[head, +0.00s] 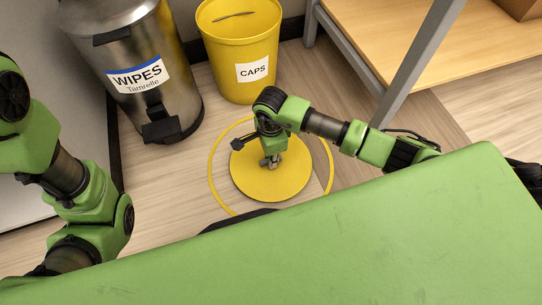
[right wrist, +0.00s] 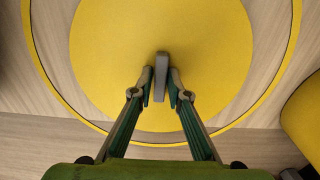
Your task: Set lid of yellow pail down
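The round yellow lid (head: 246,180) is level inside a thin yellow ring on the floor, with floor showing between them. Its grey handle (right wrist: 161,62) stands up at its middle. My right gripper (head: 270,160) points straight down over the lid; in the right wrist view its two fingers (right wrist: 161,86) lie close on either side of the handle and look closed on it. Whether the lid touches the floor is hard to tell. The yellow pail (head: 240,45), labelled CAPS, stands behind, open on top. My left gripper is out of view; only its arm shows at the left.
The yellow ring (head: 211,172) is marked on the wood floor. A steel WIPES bin (head: 180,85) with a black pedal stands left of the pail. A wooden shelf with a grey leg (head: 415,60) is at the right. A green surface fills the front.

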